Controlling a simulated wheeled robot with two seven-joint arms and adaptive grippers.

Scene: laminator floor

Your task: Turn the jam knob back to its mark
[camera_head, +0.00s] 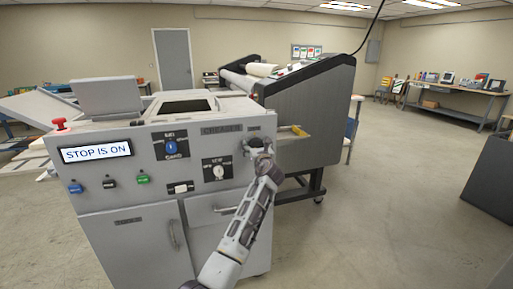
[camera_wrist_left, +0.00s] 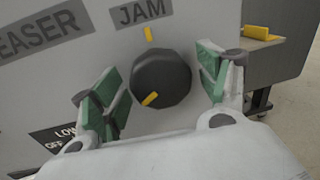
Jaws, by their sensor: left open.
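The jam knob (camera_wrist_left: 161,76) is a dark round knob under the JAM label (camera_wrist_left: 139,12) on the grey machine front. Its yellow pointer line is at the lower left of its face. The yellow mark (camera_wrist_left: 148,34) is on the panel just above the knob, so pointer and mark do not line up. My left gripper (camera_wrist_left: 163,82) is open, with one green-padded finger on each side of the knob and visible gaps between. In the head view my left gripper (camera_head: 261,148) is at the panel's upper right and largely hides the knob. My right gripper is not in view.
The machine's display (camera_head: 96,151) reads STOP IS ON. A red button (camera_head: 59,124) sits on top at left. A dial (camera_head: 217,171) and a drawer handle (camera_head: 226,210) are left of my arm. The large roller machine (camera_head: 310,110) stands behind right.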

